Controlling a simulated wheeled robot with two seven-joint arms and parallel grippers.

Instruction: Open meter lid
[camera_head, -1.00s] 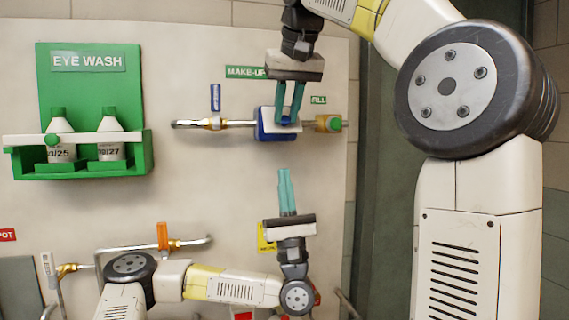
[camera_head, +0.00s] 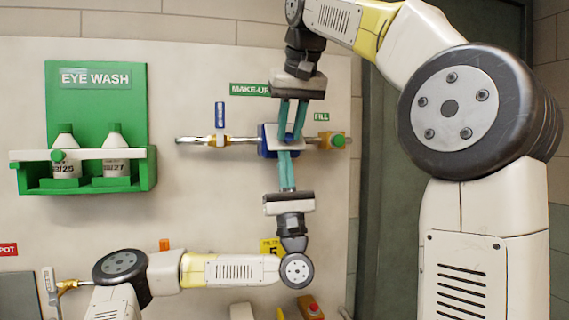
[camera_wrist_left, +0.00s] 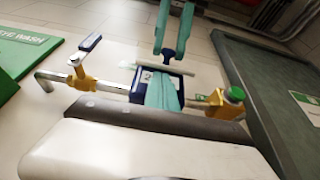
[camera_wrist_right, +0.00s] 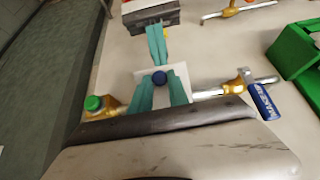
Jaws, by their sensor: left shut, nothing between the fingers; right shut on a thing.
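The meter (camera_head: 266,143) is a blue box on the wall pipe; it also shows in the left wrist view (camera_wrist_left: 140,93). Its lid (camera_wrist_right: 148,73) is a pale plate with a blue knob (camera_wrist_right: 159,77). In the left wrist view the lid (camera_wrist_left: 185,69) looks like a thin plate standing off the box, and part of a pale face shows below it. My right gripper (camera_head: 290,138) comes from above and is shut on the knob. My left gripper (camera_head: 285,153) comes from below, shut and empty, its fingertips at the lower front of the meter. Exact contact is unclear.
The pipe (camera_head: 195,140) carries a blue-handled valve (camera_head: 220,116) left of the meter and a green-capped fitting (camera_head: 338,141) at right. A green eye wash station (camera_head: 97,105) hangs at left. Bare wall lies between them. More valves and pipes sit below.

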